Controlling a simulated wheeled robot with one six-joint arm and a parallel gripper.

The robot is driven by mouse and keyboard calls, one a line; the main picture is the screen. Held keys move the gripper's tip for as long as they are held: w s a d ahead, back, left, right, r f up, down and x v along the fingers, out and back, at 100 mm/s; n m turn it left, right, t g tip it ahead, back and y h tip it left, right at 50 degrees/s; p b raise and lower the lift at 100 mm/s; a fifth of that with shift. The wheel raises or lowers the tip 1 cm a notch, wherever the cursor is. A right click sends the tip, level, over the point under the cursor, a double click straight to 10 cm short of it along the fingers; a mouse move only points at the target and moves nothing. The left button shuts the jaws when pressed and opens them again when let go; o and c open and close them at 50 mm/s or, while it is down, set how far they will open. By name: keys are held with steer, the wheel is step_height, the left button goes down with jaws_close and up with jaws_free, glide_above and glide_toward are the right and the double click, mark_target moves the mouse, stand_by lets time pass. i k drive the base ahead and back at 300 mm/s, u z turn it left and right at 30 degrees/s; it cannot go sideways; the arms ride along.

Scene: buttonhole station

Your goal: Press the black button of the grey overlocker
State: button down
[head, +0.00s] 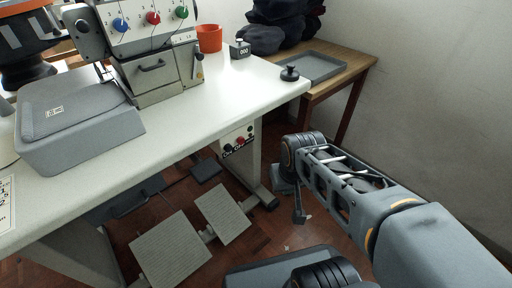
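The grey overlocker (150,65) stands at the upper left of the white table, cut off by the top edge of the head view. Its upper front carries a blue, a red and a green knob. A pale switch box (238,138) hangs under the table's front edge, with small dark and red round controls. A dark control (240,141) on it looks like the black button, but the box is small and its marks are unclear. My gripper (302,216) seems to be the dark narrow end hanging below my arm, right of the switch box and apart from it. Its fingers cannot be made out.
The white table (90,180) has an orange cup (209,38) and a small counter (240,48) at the back. A wooden side table (350,66) holds a grey tray (313,66). Foot pedals (170,250) lie on the floor below. A table leg (258,165) stands near the switch box.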

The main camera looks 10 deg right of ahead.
mark_target(228, 148)
steer(key=z, duration=1.1)
steer(key=k, duration=1.1)
steer(key=u, duration=1.15)
steer(key=i, duration=0.5)
steer(key=u, duration=0.05)
